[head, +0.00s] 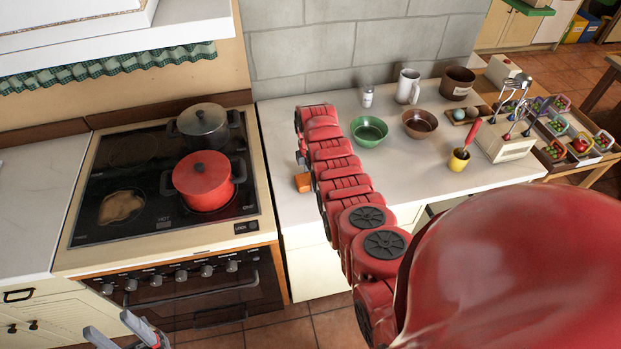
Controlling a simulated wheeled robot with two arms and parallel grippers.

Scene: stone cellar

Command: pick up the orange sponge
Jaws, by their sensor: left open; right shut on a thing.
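The orange sponge (303,183) is a small orange block at the left end of the pale counter, close to the stove's right side. My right arm reaches over the counter to it. My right gripper (301,164) is shut on the sponge; the fingers are small and partly hidden by the red arm. I cannot tell whether the sponge still touches the counter. My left gripper (122,334) is open and empty at the bottom edge, in front of the oven, partly cut off.
A red pot (203,175) and a grey pot (203,124) stand on the stove (150,215). A green bowl (369,130), brown bowl (420,122), white mug (408,86) and yellow cup (458,160) stand further right. The counter (400,175) is clear in front of the bowls.

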